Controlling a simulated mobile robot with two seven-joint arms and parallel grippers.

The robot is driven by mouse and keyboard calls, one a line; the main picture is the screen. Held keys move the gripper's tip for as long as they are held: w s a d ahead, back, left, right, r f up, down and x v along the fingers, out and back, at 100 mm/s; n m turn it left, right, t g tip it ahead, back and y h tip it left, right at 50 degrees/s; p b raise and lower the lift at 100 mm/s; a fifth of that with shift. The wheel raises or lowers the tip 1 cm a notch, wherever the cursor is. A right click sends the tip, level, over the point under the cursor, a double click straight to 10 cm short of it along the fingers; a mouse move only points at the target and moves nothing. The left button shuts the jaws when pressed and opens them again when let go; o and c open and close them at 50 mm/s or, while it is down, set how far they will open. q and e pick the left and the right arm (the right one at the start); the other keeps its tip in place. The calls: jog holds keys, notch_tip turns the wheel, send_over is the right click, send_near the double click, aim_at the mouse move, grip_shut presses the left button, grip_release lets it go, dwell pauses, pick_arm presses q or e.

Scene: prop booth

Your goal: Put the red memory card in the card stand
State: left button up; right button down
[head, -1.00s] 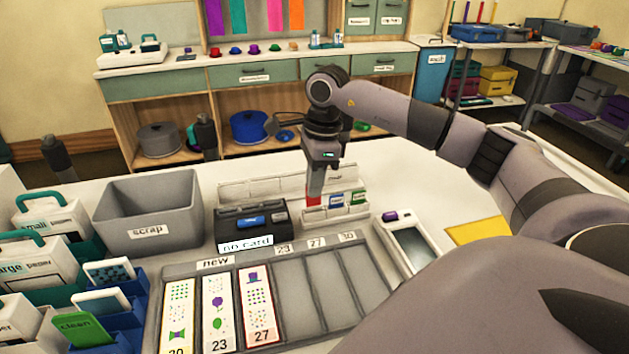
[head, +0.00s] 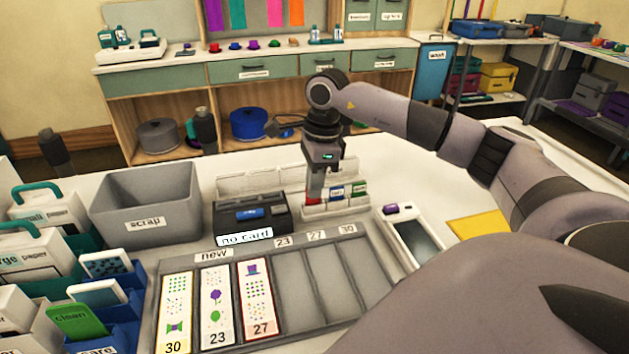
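The red memory card (head: 313,202) shows as a small red patch at the fingertips of my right gripper (head: 315,192). That gripper points down and appears shut on the card. The card is at the left end of the white card stand (head: 335,211), with its lower part hidden by the stand's front. My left gripper is not in view.
A dark device labelled "no card" (head: 250,218) stands left of the stand. A grey scrap bin (head: 145,215) is farther left. A grey tray (head: 310,290) with several printed strips lies in front. A white handheld device (head: 410,235) lies at right.

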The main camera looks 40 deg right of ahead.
jog(key=shift+f, duration=0.35)
jog(key=c, duration=1.2)
grip_release()
jog(key=shift+r, duration=0.15)
jog(key=r, duration=0.7)
jog(key=shift+s+d, duration=0.2)
jog(key=shift+d, duration=0.15)
jog(key=shift+f, duration=0.1)
